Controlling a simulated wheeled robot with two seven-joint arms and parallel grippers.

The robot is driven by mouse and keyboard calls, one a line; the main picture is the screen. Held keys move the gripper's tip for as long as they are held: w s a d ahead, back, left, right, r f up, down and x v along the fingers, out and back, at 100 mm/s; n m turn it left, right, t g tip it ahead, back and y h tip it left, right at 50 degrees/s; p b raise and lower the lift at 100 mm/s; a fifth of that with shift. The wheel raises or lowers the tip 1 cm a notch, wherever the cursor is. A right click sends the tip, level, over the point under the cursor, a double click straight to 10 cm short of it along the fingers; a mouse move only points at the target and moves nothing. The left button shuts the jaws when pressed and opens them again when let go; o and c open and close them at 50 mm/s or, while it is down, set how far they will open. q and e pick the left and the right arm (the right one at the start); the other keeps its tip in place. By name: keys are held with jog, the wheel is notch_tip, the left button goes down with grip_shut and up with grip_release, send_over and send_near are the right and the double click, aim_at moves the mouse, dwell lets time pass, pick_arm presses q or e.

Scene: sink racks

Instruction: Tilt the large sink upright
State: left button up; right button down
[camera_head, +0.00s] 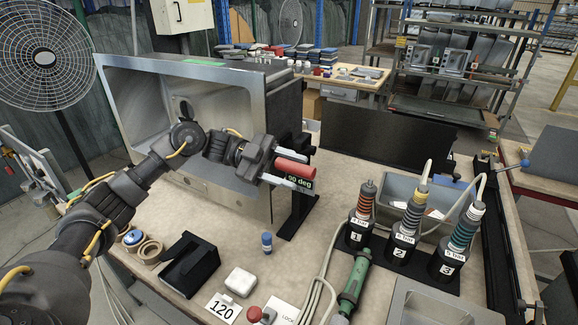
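The large sink (109,101), a grey metal basin, stands on its side at the back left of the workbench. Its opening faces me and its drain hole shows in the back wall. A black stand (297,215) with a "90 deg" label stands beside the sink's right side. My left gripper (296,177) reaches across in front of the sink to this stand. A red cylinder (295,168) lies at its fingers. I cannot tell whether the fingers grip it or are only around it. My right gripper is not in view.
Three numbered tools (403,240) with cables stand at the right, before a grey bin (400,190). A green tool (354,285), a black holder (190,264), tape rolls (150,250), a white block (240,281) and a small blue bottle (267,242) occupy the front.

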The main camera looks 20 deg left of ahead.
pick_arm(q)
jog(key=shift+w, duration=0.2)
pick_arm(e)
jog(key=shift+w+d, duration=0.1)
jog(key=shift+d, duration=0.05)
pick_arm(q)
jog(key=shift+a, duration=0.1)
jog(key=shift+a, duration=0.3)
jog(key=w+a+b, duration=0.1)
jog(key=a+b, duration=0.3)
jog(key=a, duration=0.6)
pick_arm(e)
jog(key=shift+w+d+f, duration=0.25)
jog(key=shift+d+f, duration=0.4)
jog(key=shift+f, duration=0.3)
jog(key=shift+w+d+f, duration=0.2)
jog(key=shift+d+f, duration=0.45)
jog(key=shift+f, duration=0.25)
